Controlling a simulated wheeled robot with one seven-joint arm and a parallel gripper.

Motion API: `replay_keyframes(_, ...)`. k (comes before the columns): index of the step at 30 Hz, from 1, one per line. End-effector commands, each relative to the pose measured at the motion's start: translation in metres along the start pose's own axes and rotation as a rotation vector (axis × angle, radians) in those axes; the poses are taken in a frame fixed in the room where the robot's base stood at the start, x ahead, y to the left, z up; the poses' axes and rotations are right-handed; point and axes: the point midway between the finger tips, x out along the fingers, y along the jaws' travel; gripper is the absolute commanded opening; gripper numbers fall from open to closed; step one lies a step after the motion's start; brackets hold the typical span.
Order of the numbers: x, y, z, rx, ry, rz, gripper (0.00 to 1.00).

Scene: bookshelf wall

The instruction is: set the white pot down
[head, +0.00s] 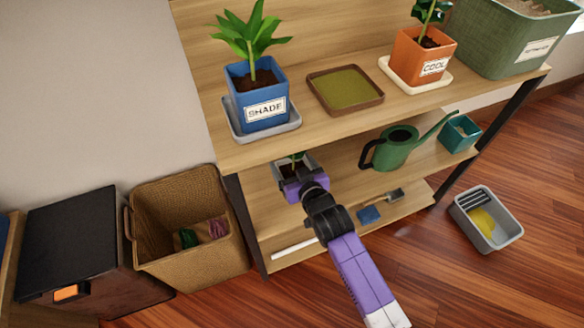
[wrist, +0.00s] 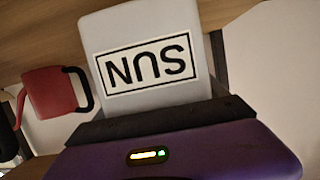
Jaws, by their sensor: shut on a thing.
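My gripper (head: 298,184) is shut on the white pot (head: 279,170) at the middle shelf (head: 345,165) of the plant stand. The pot also shows in the wrist view (wrist: 150,25), between the dark fingers, with a label that reads SUN upside down. A green plant (head: 296,156) grows from the pot, and my gripper hides much of its near side. I cannot tell whether the pot's base touches the shelf.
On the top shelf stand a blue SHADE pot (head: 258,88), an empty brown tray (head: 344,100) and an orange COOL pot (head: 420,62). A green watering can (head: 396,148) stands right on the middle shelf. A red handled vessel (wrist: 50,92) shows in the wrist view.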

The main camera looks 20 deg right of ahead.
Motion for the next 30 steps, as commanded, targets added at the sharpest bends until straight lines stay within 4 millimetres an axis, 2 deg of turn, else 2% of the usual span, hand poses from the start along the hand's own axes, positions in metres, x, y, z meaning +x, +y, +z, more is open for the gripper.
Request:
replay_keyframes(3, 0.005, 0.0, 0.012, 0.0, 0.004, 0.0, 0.12)
replay_keyframes(15, 0.006, 0.0, 0.016, 0.0, 0.005, 0.0, 0.12)
replay_keyframes(16, 0.005, 0.0, 0.017, 0.0, 0.001, 0.0, 0.88)
replay_keyframes(18, 0.005, 0.0, 0.017, 0.0, 0.001, 0.0, 1.0)
replay_keyframes(27, 0.004, 0.0, 0.013, 0.0, 0.001, 0.0, 1.0)
replay_keyframes(30, -0.005, 0.0, 0.014, -0.001, -0.002, 0.0, 1.0)
